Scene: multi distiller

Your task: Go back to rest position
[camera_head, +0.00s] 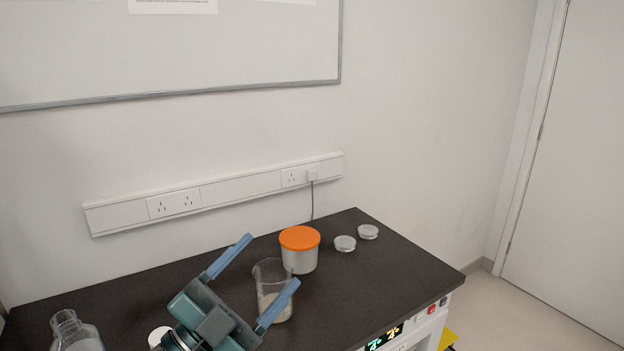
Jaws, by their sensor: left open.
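My left gripper (262,279) reaches in from the bottom of the head view, over the dark table. Its two blue fingers are spread wide. A clear glass beaker (270,272) with pale contents low inside stands on the table between and behind the fingers. One finger overlaps the beaker's right side in the picture; I cannot tell whether it touches. The beaker is upright. My right gripper is not in view.
A metal container with an orange lid (300,238) stands behind the beaker. Two small grey discs (345,243) (368,231) lie to its right. A glass bottle (75,331) is at lower left. The dark table (400,268) is clear at right. A wall (420,120) rises behind.

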